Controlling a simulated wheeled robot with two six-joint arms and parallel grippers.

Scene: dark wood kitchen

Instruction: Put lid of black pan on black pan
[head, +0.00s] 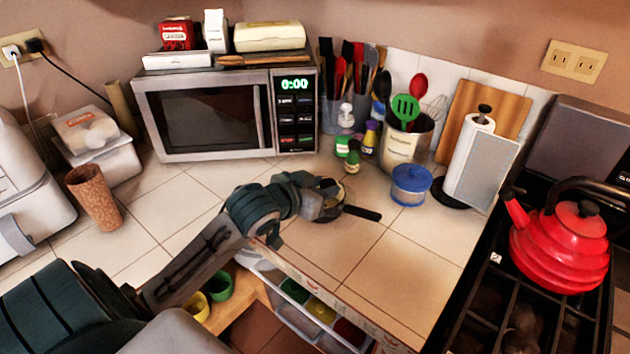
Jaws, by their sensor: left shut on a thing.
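The black pan (362,213) sits on the tiled counter, in the middle of the head view. Its dark handle points right, and most of its body is hidden behind my left gripper. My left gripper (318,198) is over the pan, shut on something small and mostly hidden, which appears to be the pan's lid. I cannot tell whether the lid touches the pan's rim or how it is tilted. My right gripper is not in view.
A microwave (205,118) stands behind. A blue-lidded jar (410,186), spice bottles and a utensil canister (405,150) stand behind and right. A red kettle (560,250) is on the stove at right. Tiles right of the pan are clear. A cork cup (94,198) stands left.

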